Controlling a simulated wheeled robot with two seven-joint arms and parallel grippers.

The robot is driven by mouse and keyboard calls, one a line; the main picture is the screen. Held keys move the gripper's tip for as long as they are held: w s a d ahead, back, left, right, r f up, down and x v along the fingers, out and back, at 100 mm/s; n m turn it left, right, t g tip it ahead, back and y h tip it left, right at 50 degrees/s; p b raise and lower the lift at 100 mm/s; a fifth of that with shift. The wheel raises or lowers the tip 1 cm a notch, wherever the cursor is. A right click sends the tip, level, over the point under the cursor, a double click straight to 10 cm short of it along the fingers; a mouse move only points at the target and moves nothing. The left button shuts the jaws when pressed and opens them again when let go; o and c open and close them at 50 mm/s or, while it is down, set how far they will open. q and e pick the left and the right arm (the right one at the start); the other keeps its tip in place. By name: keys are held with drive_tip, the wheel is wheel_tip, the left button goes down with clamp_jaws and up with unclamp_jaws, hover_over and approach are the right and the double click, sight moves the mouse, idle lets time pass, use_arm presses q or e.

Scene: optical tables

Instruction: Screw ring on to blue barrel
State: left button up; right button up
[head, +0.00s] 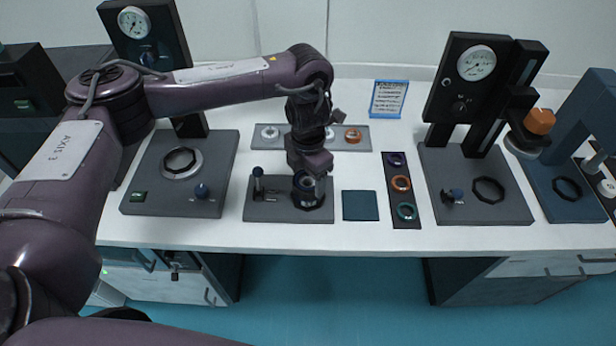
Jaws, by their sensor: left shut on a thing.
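My left gripper (307,178) points down over the small grey fixture (275,208) in the middle of the table. It is shut on a dark bluish piece, which looks like the blue barrel (306,184), at the fixture's round black seat. The fingers hide much of the barrel, and I cannot tell whether it is fully seated. A dark strip (390,170) to the right holds a purple-blue ring (396,159), an orange ring (401,183) and a green ring (407,211). My right gripper is not in view.
A grey tray (262,145) with round parts lies behind the fixture, partly hidden by my arm. Gauge stations stand left (180,197) and right (475,208). A dark blue pad (360,205) lies between fixture and strip.

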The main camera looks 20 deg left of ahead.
use_arm(q)
drive_tip(key=m+b, duration=0.1)
drive_tip(key=m, duration=0.5)
drive_tip(key=shift+f+m, duration=0.1)
drive_tip(key=shift+m, duration=0.2)
drive_tip(key=m+b, duration=0.1)
drive_tip(key=m, duration=0.4)
drive_tip(key=o, duration=1.1)
drive_tip(key=shift+c, duration=0.2)
drive_tip(key=shift+c, duration=0.9)
